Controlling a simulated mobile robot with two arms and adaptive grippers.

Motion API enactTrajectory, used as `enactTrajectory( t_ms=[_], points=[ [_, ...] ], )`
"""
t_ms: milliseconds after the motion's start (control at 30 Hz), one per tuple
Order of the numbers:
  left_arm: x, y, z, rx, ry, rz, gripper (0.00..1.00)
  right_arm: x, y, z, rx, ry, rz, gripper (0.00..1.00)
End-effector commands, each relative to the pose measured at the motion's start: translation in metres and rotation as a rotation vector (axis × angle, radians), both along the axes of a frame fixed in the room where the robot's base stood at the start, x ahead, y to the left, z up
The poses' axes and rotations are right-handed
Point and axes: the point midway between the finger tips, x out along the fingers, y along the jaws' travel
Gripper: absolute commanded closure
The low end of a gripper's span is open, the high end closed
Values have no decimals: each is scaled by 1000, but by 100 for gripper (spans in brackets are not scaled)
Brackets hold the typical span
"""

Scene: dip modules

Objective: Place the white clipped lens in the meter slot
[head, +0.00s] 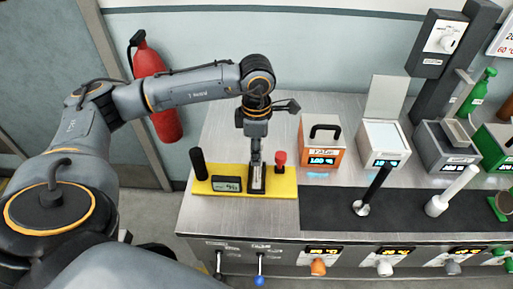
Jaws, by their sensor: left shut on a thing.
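A yellow meter base (285,187) lies on the left part of the steel bench. It carries a small grey display (228,184), a black post (198,164) and a red knob (280,160). My left gripper (257,168) points straight down over the slot block (257,185), between the display and the red knob. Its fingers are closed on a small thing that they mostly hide. I cannot make out the lens's clip or how deep it sits in the slot. My right gripper is not in view.
An orange box with a handle (321,141) and a white open-lidded box (385,142) stand right of the meter. A black mat (330,212) in front holds a black-handled tool (375,186) and a white-handled tool (452,190). Coloured knobs line the bench front.

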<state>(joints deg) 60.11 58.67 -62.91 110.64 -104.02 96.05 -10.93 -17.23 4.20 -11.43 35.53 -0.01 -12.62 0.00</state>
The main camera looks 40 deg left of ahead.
Motion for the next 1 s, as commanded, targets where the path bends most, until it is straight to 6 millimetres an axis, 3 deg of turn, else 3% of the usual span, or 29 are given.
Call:
enactTrajectory(
  t_ms=[167, 200, 300, 733, 1000],
  points=[
    [0, 0, -4, 0, 0, 0, 100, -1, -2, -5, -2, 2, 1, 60],
    [0, 0, -2, 0, 0, 0, 59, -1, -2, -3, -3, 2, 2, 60],
    [0, 0, -2, -1, 1, 0, 44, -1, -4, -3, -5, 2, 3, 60],
    [1, -1, 7, -2, -2, 0, 44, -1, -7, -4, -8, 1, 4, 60],
    [1, -1, 63, -2, -7, 0, 44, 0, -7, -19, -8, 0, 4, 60]
  ],
)
